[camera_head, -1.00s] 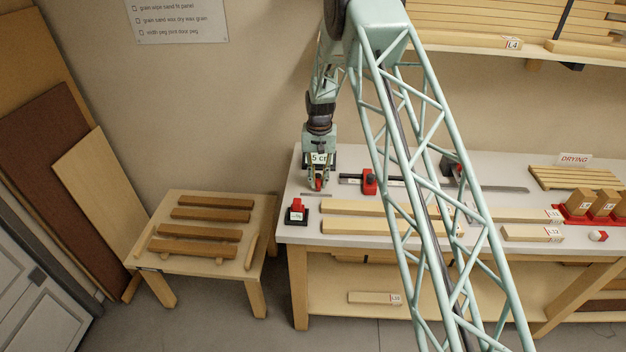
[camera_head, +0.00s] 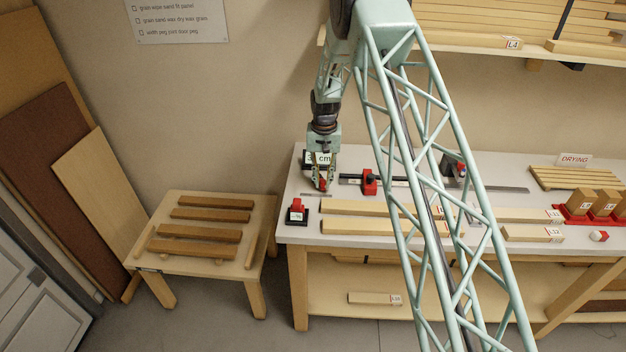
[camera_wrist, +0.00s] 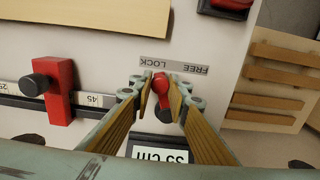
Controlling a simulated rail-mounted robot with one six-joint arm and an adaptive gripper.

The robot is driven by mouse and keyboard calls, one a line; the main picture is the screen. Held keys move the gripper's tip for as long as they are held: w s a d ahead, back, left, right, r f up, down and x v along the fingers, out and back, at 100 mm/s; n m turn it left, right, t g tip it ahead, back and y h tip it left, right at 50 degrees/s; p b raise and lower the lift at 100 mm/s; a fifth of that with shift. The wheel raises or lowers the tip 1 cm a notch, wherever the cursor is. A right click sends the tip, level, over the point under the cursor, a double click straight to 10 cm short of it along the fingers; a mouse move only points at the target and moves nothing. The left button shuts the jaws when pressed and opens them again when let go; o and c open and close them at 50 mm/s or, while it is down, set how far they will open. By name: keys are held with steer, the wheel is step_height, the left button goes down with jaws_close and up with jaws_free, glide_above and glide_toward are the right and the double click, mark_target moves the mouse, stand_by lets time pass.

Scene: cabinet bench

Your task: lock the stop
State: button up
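A small red lever (camera_wrist: 161,98) stands at a grey strip (camera_wrist: 174,64) reading FREE and LOCK, upside down in the wrist view. Its rounded tip is nearer the word LOCK. My gripper (camera_wrist: 161,103) has one finger on each side of the lever, seemingly closed against it. In the head view my gripper (camera_head: 322,184) points down at the bench's left end, with red showing at the fingertips. A red stop block (camera_head: 369,182) with a black knob sits on a dark marked rail; it also shows in the wrist view (camera_wrist: 62,92), near the 45 mark.
A sign reading 35 cm (camera_wrist: 161,156) stands close by my gripper. Long wooden bars (camera_head: 360,227) lie along the front. A low table (camera_head: 180,257) with several bars stands left.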

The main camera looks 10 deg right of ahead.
steer(key=shift+d, duration=0.65)
steer(key=shift+w+d+b, duration=0.15)
steer(key=shift+d+b, duration=0.2)
steer(key=shift+d, duration=0.1)
stand_by(0.8)
steer(key=o, duration=0.7)
steer(key=shift+c, duration=0.2)
steer(key=shift+r, duration=0.2)
step_height(320, 180, up, 9)
steer(key=p, duration=0.2)
steer(key=shift+f, duration=0.2)
stand_by(0.4)
stand_by(0.5)
